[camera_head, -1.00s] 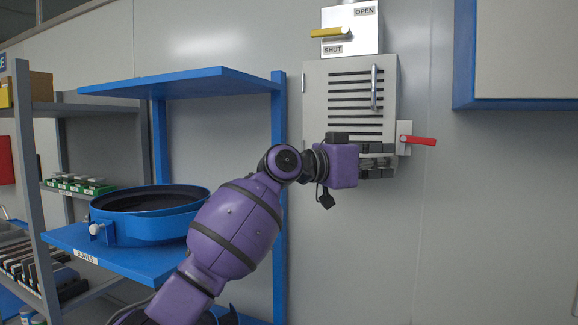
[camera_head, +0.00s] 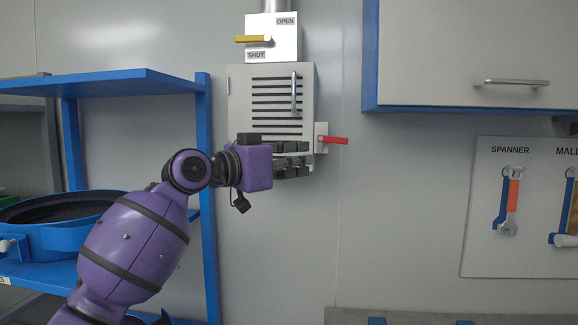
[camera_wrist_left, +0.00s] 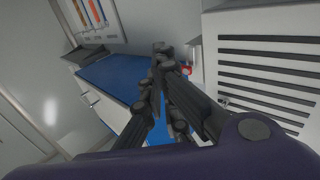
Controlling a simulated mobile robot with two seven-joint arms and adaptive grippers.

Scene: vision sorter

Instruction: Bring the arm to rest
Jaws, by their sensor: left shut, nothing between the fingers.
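My left arm, purple with dark bands, comes in from the lower left in the head view. Its left gripper (camera_head: 292,160) is in front of the lower part of a grey slatted wall cabinet (camera_head: 272,97). In the left wrist view the gripper (camera_wrist_left: 160,50) has its dark fingers together at the tips, with nothing between them. The slatted cabinet (camera_wrist_left: 262,60) stands to the right of the fingers there. I cannot tell whether the gripper touches the cabinet. My right gripper is in neither view.
A red lever (camera_head: 333,140) sticks out right of the cabinet; a yellow lever (camera_head: 254,39) is on the OPEN/SHUT box above. A blue shelf (camera_head: 130,82) with a blue bowl (camera_head: 60,240) stands left. A wall cupboard (camera_head: 440,60) and tool board (camera_head: 480,240) are right.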

